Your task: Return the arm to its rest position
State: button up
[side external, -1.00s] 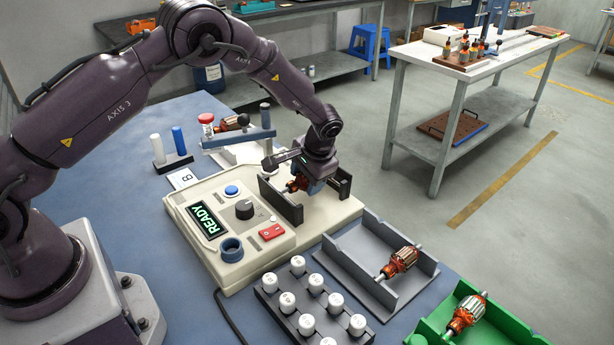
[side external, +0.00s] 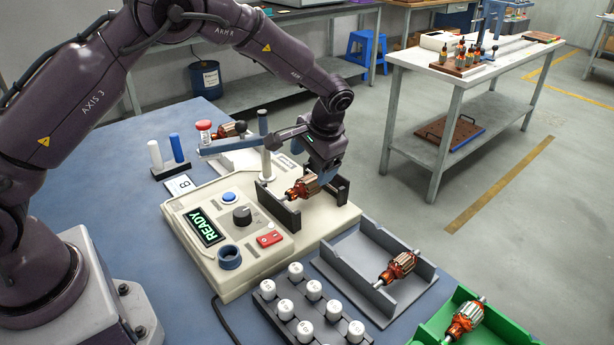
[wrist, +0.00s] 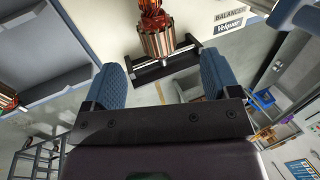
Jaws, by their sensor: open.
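My gripper (side external: 326,178) is just above the cream balancing machine (side external: 190,250), at the armature seated there. The wrist view shows its two blue fingers (wrist: 160,80) spread wide with nothing between them. The copper-and-steel armature (side external: 302,188) lies between the machine's two dark supports. In the wrist view, the armature (wrist: 157,38) is beyond the fingertips, with its upper end cut off by the frame edge. The machine's display (side external: 206,227) reads READY.
A grey tray (side external: 340,270) and a green tray (side external: 430,335) each hold an armature at right. A dark rack of several white caps (side external: 285,310) stands in front. A blue-grey bar on a post (side external: 235,145) is close behind my gripper. Open floor lies beyond the bench.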

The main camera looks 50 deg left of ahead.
jog(key=v, duration=0.5)
dwell(0.4)
jog(key=s+r+t+h, duration=0.1)
jog(key=s+r, duration=0.4)
jog(key=s, duration=0.5)
jog(key=s+r+t+h, duration=0.1)
jog(key=s+r+t, duration=0.1)
jog(key=s+r, duration=0.4)
jog(key=s+r+t+h, duration=0.1)
jog(key=s+r, duration=0.4)
jog(key=s, duration=0.8)
jog(key=shift+s+d+r+t+h, duration=0.2)
jog(key=shift+s+r+t+h, duration=0.15)
jog(key=shift+t, duration=0.45)
